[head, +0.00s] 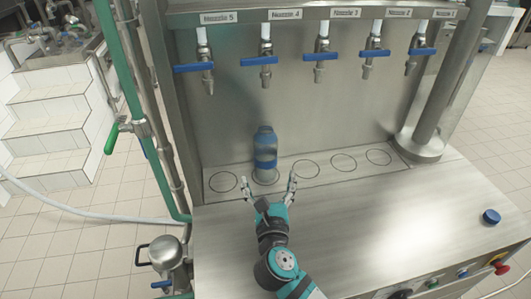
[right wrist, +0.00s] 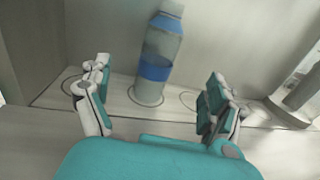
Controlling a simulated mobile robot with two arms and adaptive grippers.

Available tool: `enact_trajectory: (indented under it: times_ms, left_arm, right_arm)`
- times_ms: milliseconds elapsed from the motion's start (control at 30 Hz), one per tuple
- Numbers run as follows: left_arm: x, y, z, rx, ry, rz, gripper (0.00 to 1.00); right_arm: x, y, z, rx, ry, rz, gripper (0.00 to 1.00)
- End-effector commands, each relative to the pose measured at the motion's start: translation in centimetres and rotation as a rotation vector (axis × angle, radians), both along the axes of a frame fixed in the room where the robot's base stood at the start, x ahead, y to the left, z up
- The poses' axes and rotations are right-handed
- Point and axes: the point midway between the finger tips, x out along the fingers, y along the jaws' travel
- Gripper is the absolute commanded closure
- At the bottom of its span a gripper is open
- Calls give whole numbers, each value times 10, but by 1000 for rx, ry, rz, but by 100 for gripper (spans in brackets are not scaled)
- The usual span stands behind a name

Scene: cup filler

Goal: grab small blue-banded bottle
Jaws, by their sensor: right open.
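The small blue-banded bottle (head: 265,150) stands upright on one of the marked circles at the back of the steel counter, below the Nozzle 4 tap. It has a blue band around its body and blue near the top. It also shows in the right wrist view (right wrist: 157,55), beyond the fingers. My right gripper (head: 270,184) is open, with its fingers spread to either side in front of the bottle. In the wrist view (right wrist: 153,96) the bottle stands past the gap between the fingertips, with no visible contact. My left gripper is not in view.
Several taps with blue handles, such as Nozzle 4 (head: 265,60), hang above the counter. A steel post (head: 440,85) stands at the right. Circles right of the bottle are empty.

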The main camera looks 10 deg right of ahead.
Motion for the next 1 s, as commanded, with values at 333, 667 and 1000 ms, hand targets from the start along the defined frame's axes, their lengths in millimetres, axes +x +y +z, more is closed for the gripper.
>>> enact_trajectory:
  times_ms: [333, 667, 1000]
  left_arm:
    - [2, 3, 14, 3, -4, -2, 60]
    - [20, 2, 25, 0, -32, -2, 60]
    - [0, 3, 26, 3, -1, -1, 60]
  right_arm:
    - [65, -11, 2, 2, 0, -1, 9]
    - [96, -16, 6, 3, 0, -2, 9]
    - [124, -21, 3, 4, 0, -1, 9]
